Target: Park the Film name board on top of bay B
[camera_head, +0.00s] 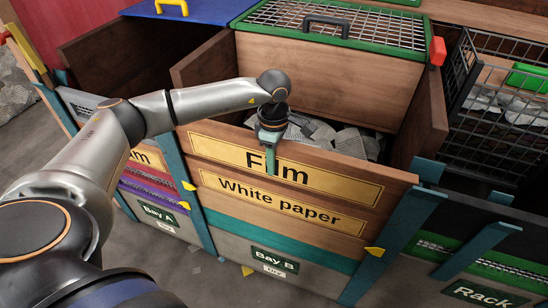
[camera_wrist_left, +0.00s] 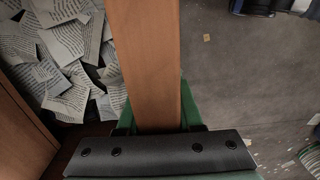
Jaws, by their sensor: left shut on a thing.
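The Film name board (camera_head: 330,178) is a wooden board with a yellow label, at the front of bay B (camera_head: 225,228). It stands upright directly above the White paper board (camera_head: 280,205), its ends near the teal posts. I cannot tell whether it rests fully on the board below. My left gripper (camera_head: 271,150) points down and is shut on the Film board's top edge near its middle, covering part of the word. In the left wrist view the board (camera_wrist_left: 145,60) runs between the green fingers (camera_wrist_left: 155,125). My right gripper is not in view.
Bay B holds loose printed paper (camera_head: 325,135) behind the board. A mesh-topped wooden box (camera_head: 325,75) with a green frame stands behind it. Bay A (camera_head: 158,217) is at left, partly behind my arm. A wire basket (camera_head: 495,125) and the rack (camera_head: 485,293) are at right.

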